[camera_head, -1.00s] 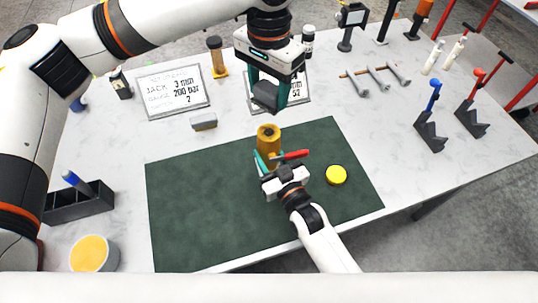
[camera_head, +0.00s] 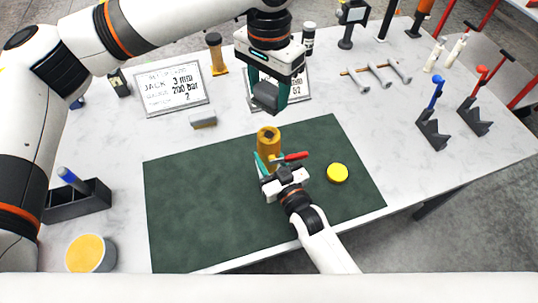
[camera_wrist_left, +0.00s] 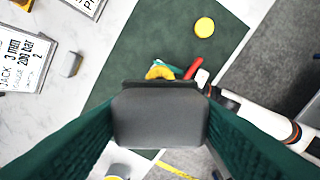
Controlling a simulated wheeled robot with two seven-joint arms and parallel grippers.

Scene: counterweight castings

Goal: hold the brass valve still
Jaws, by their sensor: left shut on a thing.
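My left gripper (camera_head: 268,96) is shut on a dark grey block (camera_head: 266,95), held above and behind the valve. In the left wrist view the block (camera_wrist_left: 160,118) fills the space between the fingers and partly hides the valve (camera_wrist_left: 159,71).
A yellow disc (camera_head: 337,173) lies on the mat to the right. A small grey block (camera_head: 203,120) and a sign (camera_head: 172,88) are behind the mat. Metal bolts (camera_head: 378,76) and blue- and red-topped stands (camera_head: 432,128) are at right. The mat's left half is clear.

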